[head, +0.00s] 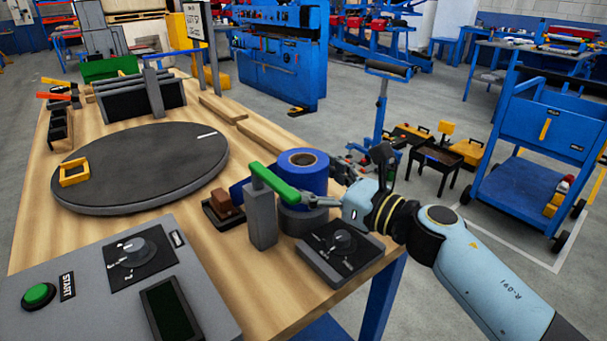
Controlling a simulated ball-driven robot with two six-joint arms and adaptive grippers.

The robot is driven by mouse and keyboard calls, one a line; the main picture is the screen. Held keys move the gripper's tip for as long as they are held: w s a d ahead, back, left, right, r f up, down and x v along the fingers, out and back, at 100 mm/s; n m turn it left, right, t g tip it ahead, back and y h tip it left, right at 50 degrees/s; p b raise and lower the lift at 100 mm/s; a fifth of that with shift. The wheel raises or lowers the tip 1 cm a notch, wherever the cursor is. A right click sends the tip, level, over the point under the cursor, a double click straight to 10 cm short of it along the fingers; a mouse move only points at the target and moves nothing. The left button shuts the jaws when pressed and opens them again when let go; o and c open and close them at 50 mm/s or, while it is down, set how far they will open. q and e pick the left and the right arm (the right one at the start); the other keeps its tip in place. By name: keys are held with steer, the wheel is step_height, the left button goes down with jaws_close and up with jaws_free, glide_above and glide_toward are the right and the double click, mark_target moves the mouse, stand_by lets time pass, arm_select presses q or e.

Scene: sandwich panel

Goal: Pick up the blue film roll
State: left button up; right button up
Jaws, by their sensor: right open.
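The blue film roll (312,180) stands upright near the right edge of the wooden table, its round core facing up. It sits above a dark grey round base (300,219). A grey post with a green handle (272,182) stands in front of it and hides part of its left side. My right gripper (322,201) comes in from the right, low at the roll's right front side. It is open; its fingers are small and partly hidden, and I cannot tell whether they touch the roll. My left gripper is not in view.
A dark knob box (342,250) lies just below my right wrist. A large dark turntable (150,165) holds a small yellow frame (74,172). A grey control panel (105,290) fills the near left. A small brown block (226,203) sits left of the post. Bare table shows between them.

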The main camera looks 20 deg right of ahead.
steer(key=x, duration=0.2)
steer(key=shift+w+a, duration=0.15)
steer(key=shift+w, duration=0.15)
steer(key=shift+s, duration=0.1)
steer(key=c, duration=1)
